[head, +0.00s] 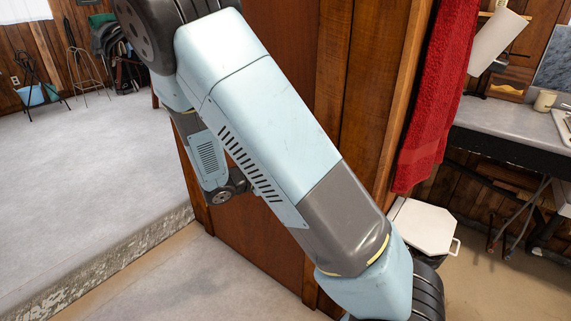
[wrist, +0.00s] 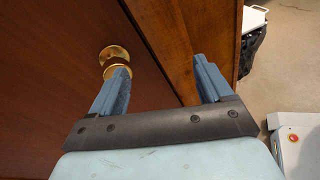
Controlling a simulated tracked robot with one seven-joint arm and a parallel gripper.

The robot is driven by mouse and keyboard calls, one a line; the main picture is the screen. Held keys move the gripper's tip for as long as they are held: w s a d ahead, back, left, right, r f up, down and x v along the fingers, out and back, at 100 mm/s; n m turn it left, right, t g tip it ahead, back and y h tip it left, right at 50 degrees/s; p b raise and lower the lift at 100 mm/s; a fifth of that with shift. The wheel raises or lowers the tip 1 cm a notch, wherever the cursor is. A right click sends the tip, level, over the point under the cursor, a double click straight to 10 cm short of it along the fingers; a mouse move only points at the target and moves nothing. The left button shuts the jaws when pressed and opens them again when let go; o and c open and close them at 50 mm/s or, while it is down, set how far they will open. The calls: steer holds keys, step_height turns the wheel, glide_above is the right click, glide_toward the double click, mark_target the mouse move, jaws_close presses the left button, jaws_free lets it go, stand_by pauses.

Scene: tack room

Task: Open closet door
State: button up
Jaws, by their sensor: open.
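The closet door is a reddish-brown wooden panel (head: 258,245) behind my arm in the head view. It also fills the left of the wrist view (wrist: 45,90). A round brass knob (wrist: 114,54) on the door shows in the wrist view, just beyond the tip of the left finger, which covers its lower part. My gripper (wrist: 160,70) is open, its two blue fingers apart, with nothing held between them. I cannot tell whether the left finger touches the knob. The knob and my fingertips are hidden in the head view.
A wooden frame (head: 345,130) stands right of the door. A red towel (head: 436,95) hangs there, above a white-lidded bin (head: 421,226). A counter (head: 525,125) is at the right. Open grey floor (head: 85,165) lies left, bordered by a rough raised edge (head: 110,268).

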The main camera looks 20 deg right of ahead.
steer(key=w+a+f+n+t, duration=0.3)
steer(key=a+f+n+t, duration=0.1)
steer(key=a+n+t, duration=0.15)
steer(key=x, duration=1.3)
steer(key=shift+w+d+r, duration=0.1)
steer(key=shift+w+d, duration=0.1)
steer(key=shift+w, duration=0.15)
steer(key=shift+c, duration=0.4)
